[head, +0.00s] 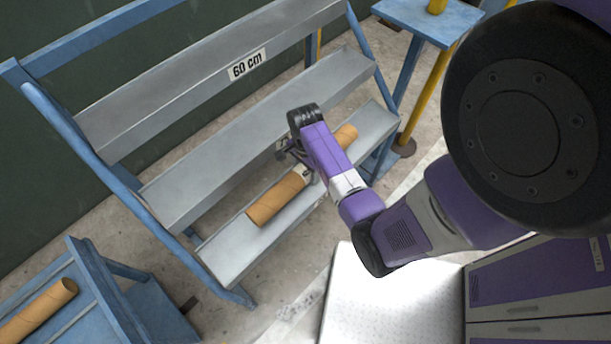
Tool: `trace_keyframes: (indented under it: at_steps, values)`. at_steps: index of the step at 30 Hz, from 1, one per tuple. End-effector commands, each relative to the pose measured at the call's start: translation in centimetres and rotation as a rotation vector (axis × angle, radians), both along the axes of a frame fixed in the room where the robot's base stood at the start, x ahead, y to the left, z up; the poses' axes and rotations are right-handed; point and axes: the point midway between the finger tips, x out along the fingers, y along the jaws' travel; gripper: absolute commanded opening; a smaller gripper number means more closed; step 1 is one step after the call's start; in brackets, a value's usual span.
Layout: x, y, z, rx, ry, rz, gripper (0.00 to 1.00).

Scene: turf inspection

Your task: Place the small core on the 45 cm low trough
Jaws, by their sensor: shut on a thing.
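My gripper (303,168) is over the lowest trough (232,252) of the blue-framed rack, with its fingers largely hidden by the wrist. A brown cardboard core (277,198) shows at the lower left of the gripper, lying along the trough or just above it. More brown core (346,135) shows to the upper right, beyond my wrist. My arm covers the stretch between, so I cannot tell if this is one core or two. The gripper is shut on brown core at its fingers. A whitish label with dark marks shows there, partly covered.
The rack's top trough (170,103) is labelled 60 cm and is empty. The middle trough (205,185) looks empty, with its label mostly hidden. Another brown core (38,310) lies on a blue stand at lower left. A blue stand (430,18) with a yellow post is at upper right.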

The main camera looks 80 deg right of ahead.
Motion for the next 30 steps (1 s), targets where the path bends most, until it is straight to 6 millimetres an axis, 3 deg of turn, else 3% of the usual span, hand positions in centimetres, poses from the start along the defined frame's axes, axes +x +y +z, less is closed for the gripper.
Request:
trace_keyframes:
  at_steps: [9, 21, 22, 25, 30]
  values:
    - [0.0, -0.1, -3.5, -0.001, -0.001, 0.000, 0.00]
    - [0.0, 0.0, -4.0, -0.001, -0.001, 0.001, 0.00]
    - [0.0, 0.0, -4.0, 0.001, 0.001, 0.001, 0.61]
    - [0.0, 0.0, -4.0, 0.001, 0.001, 0.001, 0.81]
    - [0.0, 0.0, -4.0, 0.001, 0.001, 0.000, 0.81]
